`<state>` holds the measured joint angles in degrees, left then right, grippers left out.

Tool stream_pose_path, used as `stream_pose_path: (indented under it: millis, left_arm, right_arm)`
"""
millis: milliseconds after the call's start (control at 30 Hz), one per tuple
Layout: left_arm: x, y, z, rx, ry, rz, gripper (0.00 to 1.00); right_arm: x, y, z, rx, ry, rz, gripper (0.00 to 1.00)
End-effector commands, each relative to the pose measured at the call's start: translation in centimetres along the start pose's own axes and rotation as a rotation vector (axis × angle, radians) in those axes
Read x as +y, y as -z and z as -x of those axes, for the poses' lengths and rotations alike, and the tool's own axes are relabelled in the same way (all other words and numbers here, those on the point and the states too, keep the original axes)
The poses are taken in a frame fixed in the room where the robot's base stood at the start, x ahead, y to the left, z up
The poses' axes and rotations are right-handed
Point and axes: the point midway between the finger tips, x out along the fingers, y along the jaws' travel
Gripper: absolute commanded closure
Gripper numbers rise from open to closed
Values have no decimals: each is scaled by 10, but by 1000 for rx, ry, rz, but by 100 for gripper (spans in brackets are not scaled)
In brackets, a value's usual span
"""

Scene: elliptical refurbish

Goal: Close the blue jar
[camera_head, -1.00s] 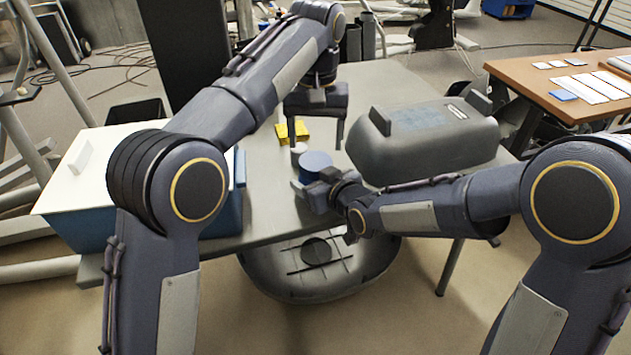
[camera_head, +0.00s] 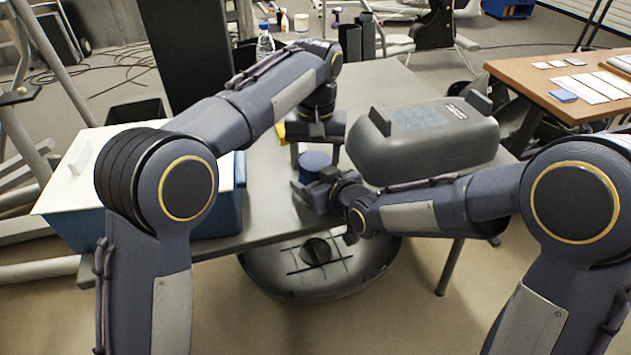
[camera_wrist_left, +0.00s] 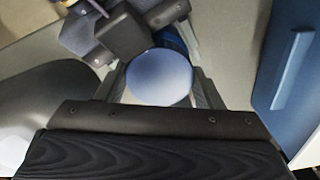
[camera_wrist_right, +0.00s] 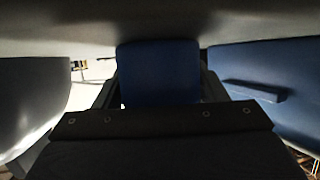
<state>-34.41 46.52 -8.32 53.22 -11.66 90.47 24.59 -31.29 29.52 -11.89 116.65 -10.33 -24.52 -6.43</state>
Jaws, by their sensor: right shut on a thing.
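The blue jar (camera_head: 313,193) stands upright on the grey table, partly hidden by my grippers. My right gripper (camera_head: 318,188) is shut around its body from the right; the dark blue body fills the space between the fingers in the right wrist view (camera_wrist_right: 160,72). A round, lighter blue top (camera_wrist_left: 160,78) shows on the jar in the left wrist view. My left gripper (camera_head: 316,158) points down from above, its open fingers on either side of this top. I cannot tell whether the top is a fully seated lid.
A blue box (camera_head: 215,212) with a white lid (camera_head: 95,165) stands left. A large grey rounded case (camera_head: 430,150) lies close on the right. A yellow block (camera_head: 282,131) and a bottle (camera_head: 265,42) are behind. The table edge is just in front of the jar.

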Motion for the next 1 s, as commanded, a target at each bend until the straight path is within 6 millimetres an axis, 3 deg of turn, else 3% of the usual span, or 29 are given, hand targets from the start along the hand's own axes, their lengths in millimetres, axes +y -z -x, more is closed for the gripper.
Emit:
stream_pose_path:
  millis: [33,67,200,467,800,1000]
  left_arm:
    - [0,0,0,0,1,1,66]
    - [0,0,0,0,1,1,37]
    - [0,0,0,0,1,1,18]
    - [1,0,2,0,-1,-1,17]
    - [1,0,41,1,-2,-1,17]
    - [0,0,46,0,0,-1,17]
  right_arm:
    - [0,0,0,1,-1,-1,98]
    - [0,0,0,1,-1,-1,98]
    - [0,0,0,1,-1,-1,98]
    - [0,1,0,1,0,0,98]
    - [0,0,0,1,0,0,98]
    - [0,0,0,1,0,0,98]
